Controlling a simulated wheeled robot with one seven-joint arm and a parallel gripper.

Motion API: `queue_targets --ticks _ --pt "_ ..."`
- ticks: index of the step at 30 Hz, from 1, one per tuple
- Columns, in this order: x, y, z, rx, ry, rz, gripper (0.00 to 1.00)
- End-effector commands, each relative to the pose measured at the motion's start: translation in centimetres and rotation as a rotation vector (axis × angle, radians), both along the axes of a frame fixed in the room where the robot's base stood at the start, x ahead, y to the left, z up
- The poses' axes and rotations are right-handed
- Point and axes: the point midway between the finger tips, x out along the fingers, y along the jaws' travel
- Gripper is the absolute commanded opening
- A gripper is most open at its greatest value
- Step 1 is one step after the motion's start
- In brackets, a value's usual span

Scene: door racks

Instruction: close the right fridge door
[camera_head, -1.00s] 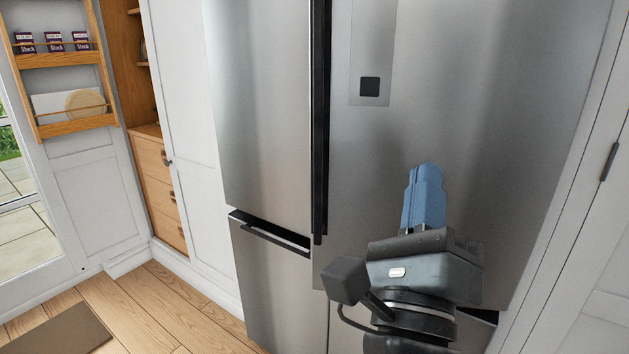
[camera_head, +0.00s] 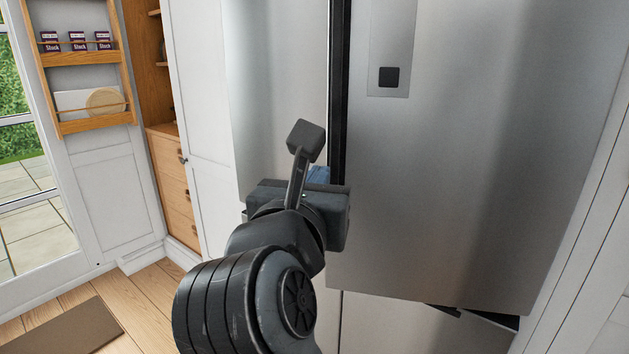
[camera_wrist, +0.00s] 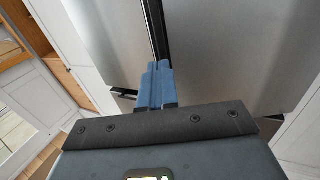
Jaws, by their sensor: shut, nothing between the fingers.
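The right fridge door (camera_head: 480,170) is a tall steel panel with a dark square on a grey strip. It also fills the right of the wrist view (camera_wrist: 225,50). A dark vertical edge strip (camera_head: 339,90) runs along its left side, next to the left fridge door (camera_head: 280,80). The right door looks slightly ajar, but the exact gap is hard to tell. My gripper (camera_wrist: 157,68) is shut and empty, its blue fingers pointing at the dark strip between the doors. In the head view my wrist mostly hides the fingers; contact cannot be told.
A lower steel drawer front (camera_head: 400,330) is below the right door. White cabinet panels stand on both sides. At left are wooden drawers (camera_head: 175,190) and an open white door with a wooden rack (camera_head: 85,70). Wooden floor (camera_head: 125,300) is bare beside a brown mat (camera_head: 70,335).

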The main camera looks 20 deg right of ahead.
Motion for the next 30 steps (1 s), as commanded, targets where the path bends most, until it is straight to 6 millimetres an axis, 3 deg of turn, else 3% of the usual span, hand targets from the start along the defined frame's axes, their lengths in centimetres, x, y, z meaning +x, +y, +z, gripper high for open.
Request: queue_targets --ticks 9,15,30 --pt "5.3 -3.3 0.3 0.001 0.001 -0.004 0.00" --pt "7.4 -4.5 0.1 0.000 0.000 -0.003 0.00" --pt "8.2 -4.9 0.0 -0.002 0.000 -0.002 0.00"
